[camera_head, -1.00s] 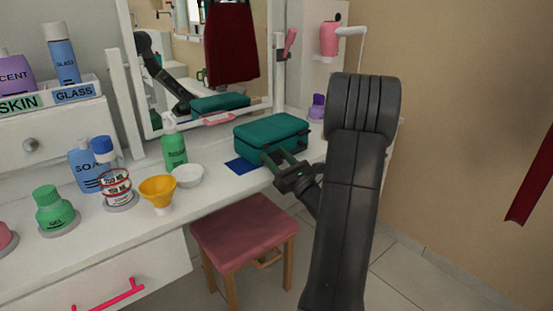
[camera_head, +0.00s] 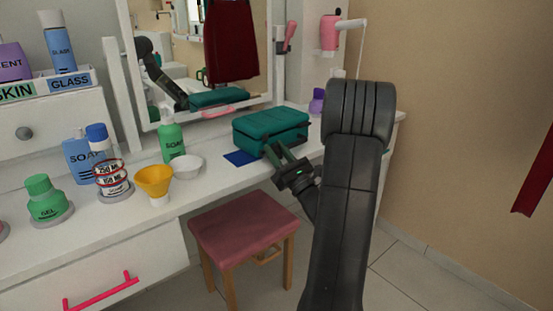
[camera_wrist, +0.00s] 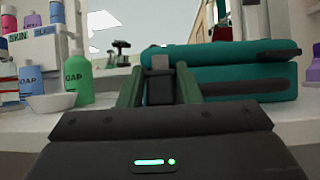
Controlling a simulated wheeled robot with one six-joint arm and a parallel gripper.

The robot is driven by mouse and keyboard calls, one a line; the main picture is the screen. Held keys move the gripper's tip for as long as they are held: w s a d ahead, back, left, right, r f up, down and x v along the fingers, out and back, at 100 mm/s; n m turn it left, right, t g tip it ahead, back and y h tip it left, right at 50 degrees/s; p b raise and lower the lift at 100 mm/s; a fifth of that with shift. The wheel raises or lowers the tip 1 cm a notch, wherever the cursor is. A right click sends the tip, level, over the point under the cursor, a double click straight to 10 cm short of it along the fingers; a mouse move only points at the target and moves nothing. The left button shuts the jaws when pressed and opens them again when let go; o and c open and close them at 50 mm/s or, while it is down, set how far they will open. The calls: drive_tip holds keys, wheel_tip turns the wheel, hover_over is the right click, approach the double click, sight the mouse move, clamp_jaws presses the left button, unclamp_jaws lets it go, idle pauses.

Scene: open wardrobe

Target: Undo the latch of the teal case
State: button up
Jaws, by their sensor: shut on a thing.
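The teal case (camera_head: 271,131) stands on the white dressing table near its right end, with its lid down. It also shows in the wrist view (camera_wrist: 225,72), with a dark handle or strip across its front. My gripper (camera_head: 276,150) is at the front of the case, with its green fingers pointing at it. In the wrist view the fingers stand on either side of a small grey and black latch (camera_wrist: 160,63) on the case's front and are shut on it. The fingers hide the latch in the head view.
A blue patch (camera_head: 240,157) lies left of the case. A pink-topped stool (camera_head: 242,222) is below the table edge. The mirror (camera_head: 225,100) rises behind.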

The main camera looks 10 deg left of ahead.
drive_tip(key=shift+d+f+y+b, duration=0.1)
drive_tip(key=shift+f+y+b, duration=0.25)
drive_tip(key=shift+b, duration=0.2)
drive_tip(key=shift+r+t, duration=0.1)
drive_tip(key=shift+t, duration=0.2)
drive_tip(key=o, duration=0.9)
drive_tip(key=shift+c, duration=0.2)
drive_tip(key=shift+r, duration=0.1)
